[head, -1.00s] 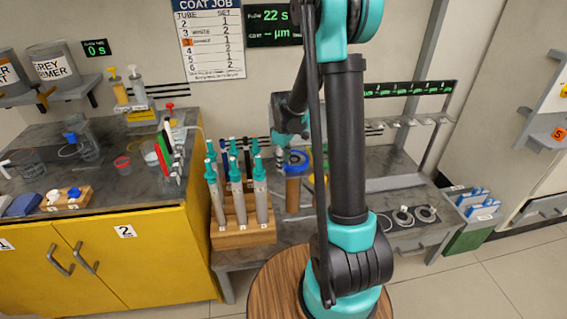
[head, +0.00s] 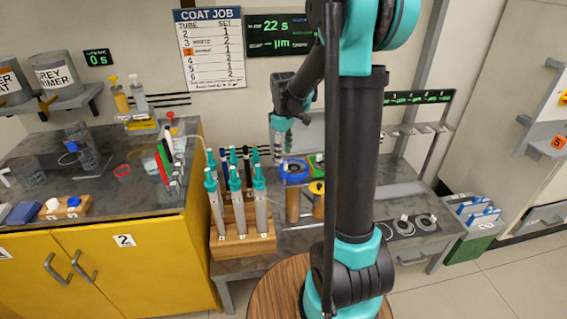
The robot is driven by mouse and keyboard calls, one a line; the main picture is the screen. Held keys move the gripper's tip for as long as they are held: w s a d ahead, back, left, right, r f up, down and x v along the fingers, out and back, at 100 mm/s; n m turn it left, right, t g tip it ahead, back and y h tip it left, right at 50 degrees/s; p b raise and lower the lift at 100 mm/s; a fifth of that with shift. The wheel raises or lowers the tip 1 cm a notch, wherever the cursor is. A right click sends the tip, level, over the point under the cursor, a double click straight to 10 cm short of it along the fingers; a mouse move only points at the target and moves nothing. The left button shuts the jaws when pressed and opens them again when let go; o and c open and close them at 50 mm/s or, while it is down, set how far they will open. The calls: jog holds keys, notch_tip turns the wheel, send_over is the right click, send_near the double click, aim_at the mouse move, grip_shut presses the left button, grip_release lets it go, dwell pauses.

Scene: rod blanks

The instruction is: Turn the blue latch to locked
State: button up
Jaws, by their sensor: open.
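My gripper (head: 279,154) hangs at the end of my black and teal arm, pointing down over the back of the grey bench. It is small in the view, with no object seen between its fingers; I take it as open. A blue ring-shaped top (head: 294,171) sits on a brown upright cylinder just below and right of my gripper, apparently apart from it. I cannot tell whether this blue part is the latch, and no locked or unlocked mark is readable. A similar cylinder with a yellow top (head: 317,188) stands beside it, partly hidden by my arm.
A wooden rack (head: 243,246) of several teal-capped tubes stands left of the cylinders. A yellow cabinet (head: 150,262) with a cluttered dark top is at left. A green box (head: 468,248) with blue-handled items stands at right. My arm column hides part of the bench.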

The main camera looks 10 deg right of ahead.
jog(key=shift+r, duration=1.4)
jog(key=shift+s, duration=0.1)
